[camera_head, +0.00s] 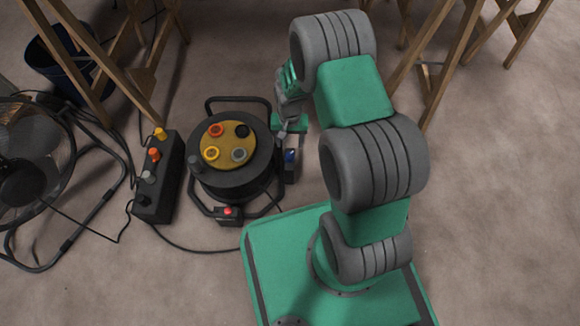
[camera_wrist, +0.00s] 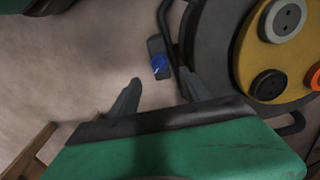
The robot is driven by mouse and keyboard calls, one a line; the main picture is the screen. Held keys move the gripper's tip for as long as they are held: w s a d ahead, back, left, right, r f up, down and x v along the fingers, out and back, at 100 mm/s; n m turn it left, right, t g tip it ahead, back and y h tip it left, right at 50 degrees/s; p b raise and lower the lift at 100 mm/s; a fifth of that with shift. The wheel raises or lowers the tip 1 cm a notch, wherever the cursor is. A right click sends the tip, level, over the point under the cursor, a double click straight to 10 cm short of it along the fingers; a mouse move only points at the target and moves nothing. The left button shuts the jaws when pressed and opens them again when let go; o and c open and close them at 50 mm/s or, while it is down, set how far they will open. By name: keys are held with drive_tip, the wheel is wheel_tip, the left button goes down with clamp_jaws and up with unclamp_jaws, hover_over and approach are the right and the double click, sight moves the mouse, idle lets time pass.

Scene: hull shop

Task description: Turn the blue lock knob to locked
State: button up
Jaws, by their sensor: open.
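The blue lock knob (camera_head: 290,156) sits on a small dark box (camera_head: 291,173) at the right side of the cable reel (camera_head: 233,183). In the wrist view the blue knob (camera_wrist: 160,64) shows a pale pointer mark and sits on its dark box (camera_wrist: 156,46), next to the reel's frame. My gripper (camera_wrist: 160,88) is open and empty. Its two fingertips point toward the knob, one to each side below it in the picture, apart from it. In the head view my gripper (camera_head: 292,140) is partly hidden by its own wrist, close to the knob.
The reel's yellow face (camera_head: 228,143) carries several round sockets. A black power strip (camera_head: 157,178) with coloured plugs stands left of it, and a fan (camera_head: 40,170) is further left. Wooden trestle legs (camera_head: 440,60) stand behind. Cables lie on the floor; the floor at right is clear.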

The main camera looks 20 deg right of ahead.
sight(290, 154)
wheel_tip(290, 154, down, 9)
drive_tip(key=b, duration=0.3)
drive_tip(key=shift+b, duration=0.4)
clamp_jaws()
